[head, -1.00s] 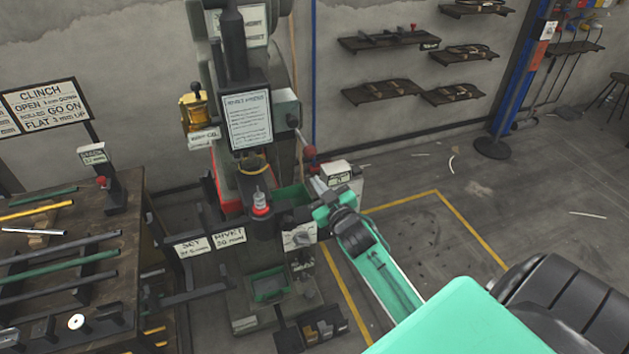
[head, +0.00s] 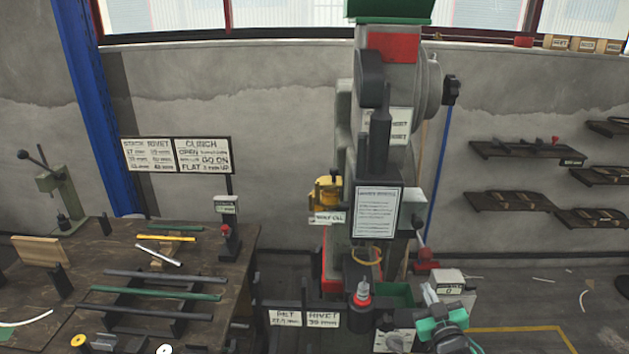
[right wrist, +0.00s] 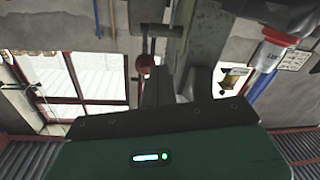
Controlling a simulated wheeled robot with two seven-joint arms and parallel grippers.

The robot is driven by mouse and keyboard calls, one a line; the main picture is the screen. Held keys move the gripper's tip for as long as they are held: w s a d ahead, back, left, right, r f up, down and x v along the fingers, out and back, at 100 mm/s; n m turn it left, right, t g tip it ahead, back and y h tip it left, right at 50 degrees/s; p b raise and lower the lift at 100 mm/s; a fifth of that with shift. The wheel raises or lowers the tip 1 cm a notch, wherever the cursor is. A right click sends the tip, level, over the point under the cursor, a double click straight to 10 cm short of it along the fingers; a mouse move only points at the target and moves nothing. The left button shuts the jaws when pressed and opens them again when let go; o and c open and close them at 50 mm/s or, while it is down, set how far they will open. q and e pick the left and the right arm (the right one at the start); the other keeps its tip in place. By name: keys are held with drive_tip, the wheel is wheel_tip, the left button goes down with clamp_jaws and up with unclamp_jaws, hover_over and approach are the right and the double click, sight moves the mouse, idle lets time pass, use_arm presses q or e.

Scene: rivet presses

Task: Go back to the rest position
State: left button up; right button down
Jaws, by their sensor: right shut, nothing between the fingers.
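My right gripper (head: 432,296) is at the lower right of the head view, beside the rivet press (head: 377,215), with its teal wrist below. Its fingers are shut with nothing seen between them. A red-collared post (head: 361,295) stands at the front of the press. My left gripper does not show.
A wooden bench (head: 215,262) on the left holds a rack of dark, green and yellow rods. Signs (head: 178,155) stand behind it. A small grey box (head: 450,284) is close behind my right gripper. Wall shelves (head: 525,150) are at the right, with open floor below.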

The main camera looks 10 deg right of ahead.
drive_tip(key=s+a+f+g+y, duration=0.1)
drive_tip(key=s+a+f+g, duration=0.35)
drive_tip(key=s, duration=0.55)
drive_tip(key=s+a+f+g+y, duration=0.1)
drive_tip(key=s+a+f+g, duration=0.35)
drive_tip(key=s, duration=0.65)
drive_tip(key=s+a+f+g+y, duration=0.1)
drive_tip(key=s+a+f+g, duration=0.1)
drive_tip(key=s+a+g, duration=0.6)
drive_tip(key=s+d+f+t, duration=0.1)
drive_tip(key=s+f, duration=0.1)
drive_tip(key=f, duration=1.4)
drive_tip(key=s+d+f, duration=0.1)
drive_tip(key=s+f, duration=0.1)
drive_tip(key=f, duration=1.4)
drive_tip(key=s+d+f+g, duration=0.1)
drive_tip(key=s+d+f, duration=0.2)
drive_tip(key=s+f, duration=1.5)
drive_tip(key=shift+s+f, duration=0.2)
drive_tip(key=shift+f, duration=0.2)
